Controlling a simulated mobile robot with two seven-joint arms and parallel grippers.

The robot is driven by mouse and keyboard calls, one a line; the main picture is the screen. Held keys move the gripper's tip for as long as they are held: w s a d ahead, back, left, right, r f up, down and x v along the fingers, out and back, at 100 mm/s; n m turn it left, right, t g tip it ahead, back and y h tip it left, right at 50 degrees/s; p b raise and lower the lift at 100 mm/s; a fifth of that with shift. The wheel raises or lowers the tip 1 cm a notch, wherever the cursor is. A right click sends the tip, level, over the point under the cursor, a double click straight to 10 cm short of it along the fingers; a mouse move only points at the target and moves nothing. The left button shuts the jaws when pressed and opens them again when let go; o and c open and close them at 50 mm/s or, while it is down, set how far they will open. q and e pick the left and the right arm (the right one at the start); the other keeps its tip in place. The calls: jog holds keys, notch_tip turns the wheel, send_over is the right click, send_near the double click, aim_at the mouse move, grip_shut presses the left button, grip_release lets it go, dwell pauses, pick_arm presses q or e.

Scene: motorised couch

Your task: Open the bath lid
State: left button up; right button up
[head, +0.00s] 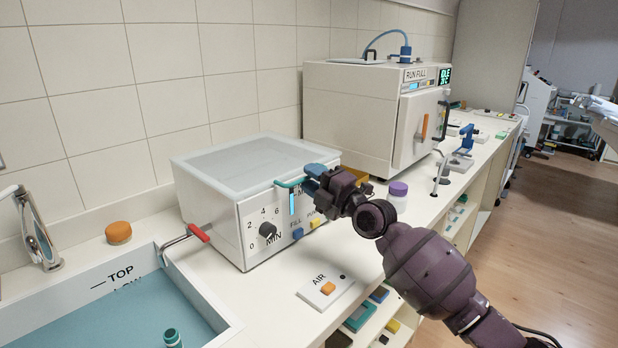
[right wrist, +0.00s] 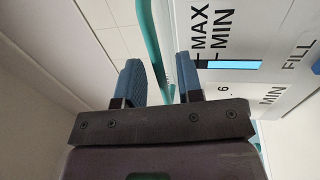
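The bath is a white box (head: 245,215) on the counter with a dial, a FILL button and a level window. Its lid (head: 255,155) is flat, pale and translucent, and lies closed on top. A teal handle (head: 289,183) sits at the lid's front edge; it also shows in the right wrist view (right wrist: 154,45). My right gripper (head: 315,180) is at the handle's right part. In the right wrist view its blue fingers (right wrist: 159,82) are apart, with the handle passing between them. I cannot tell whether either finger touches it. My left gripper is not in view.
A sink (head: 205,296) with blue water and a red-handled lever (head: 198,233) lie left of the bath. A larger white machine (head: 355,105) stands behind it. A purple-capped jar (head: 398,193) is right of my gripper. An AIR switch plate (head: 326,291) is in front.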

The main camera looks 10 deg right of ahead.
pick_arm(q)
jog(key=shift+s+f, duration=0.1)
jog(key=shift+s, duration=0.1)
pick_arm(e)
jog(key=shift+w+a+r, duration=0.1)
jog(key=shift+w+a, duration=0.2)
jog(key=shift+w, duration=0.15)
grip_shut()
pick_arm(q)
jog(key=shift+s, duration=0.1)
